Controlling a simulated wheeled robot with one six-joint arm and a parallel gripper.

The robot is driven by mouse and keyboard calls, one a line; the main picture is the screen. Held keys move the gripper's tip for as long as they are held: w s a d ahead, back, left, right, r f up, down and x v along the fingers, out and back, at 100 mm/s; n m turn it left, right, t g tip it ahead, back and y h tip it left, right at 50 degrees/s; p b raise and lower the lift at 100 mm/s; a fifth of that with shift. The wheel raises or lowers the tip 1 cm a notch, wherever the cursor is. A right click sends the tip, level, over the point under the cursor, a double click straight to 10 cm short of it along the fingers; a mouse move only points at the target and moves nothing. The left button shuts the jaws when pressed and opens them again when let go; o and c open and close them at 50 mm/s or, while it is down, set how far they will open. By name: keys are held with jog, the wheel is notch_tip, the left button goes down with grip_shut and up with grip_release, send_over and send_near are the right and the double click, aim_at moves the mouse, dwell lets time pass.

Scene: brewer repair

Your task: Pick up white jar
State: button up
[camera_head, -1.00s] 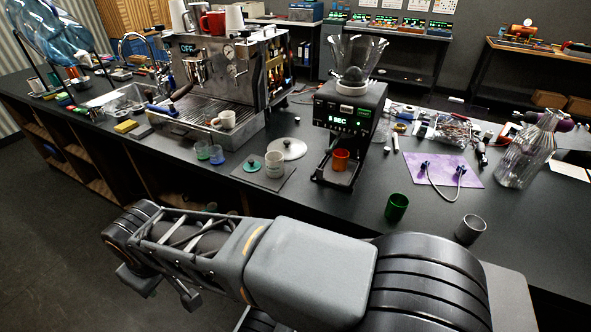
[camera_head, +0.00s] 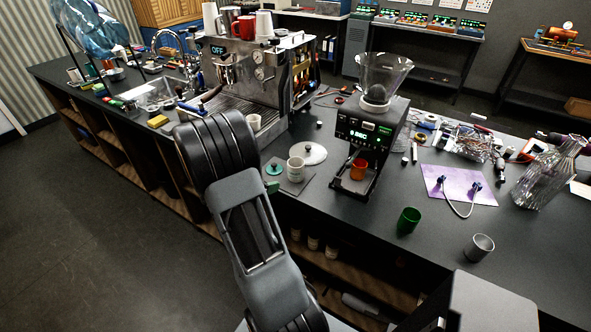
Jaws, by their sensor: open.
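A small white jar (camera_head: 296,169) stands upright on a dark mat (camera_head: 293,186) on the counter, left of the grinder. A green lid with a knob (camera_head: 273,168) lies left of it, and a larger white lid (camera_head: 313,153) lies behind it. Nothing touches the jar from my side. My arm rises from the bottom middle to just left of the mat.
The espresso machine (camera_head: 262,79) stands behind the mat and the grinder (camera_head: 370,130) to its right. A green cup (camera_head: 408,221) and a grey cup (camera_head: 479,248) stand at front right. Several pale containers (camera_head: 313,242) sit on the shelf below.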

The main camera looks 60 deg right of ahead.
aim_at(289, 172)
jog(key=p+x, duration=0.1)
jog(key=x, duration=0.7)
jog(key=shift+r+p+x, duration=0.2)
jog(key=shift+p+x, duration=0.7)
jog(key=shift+x, duration=1.75)
jog(key=shift+c, duration=0.3)
jog(key=shift+w+d, duration=0.1)
jog(key=c, duration=1.1)
jog(key=shift+o, duration=0.2)
jog(key=shift+r, duration=0.1)
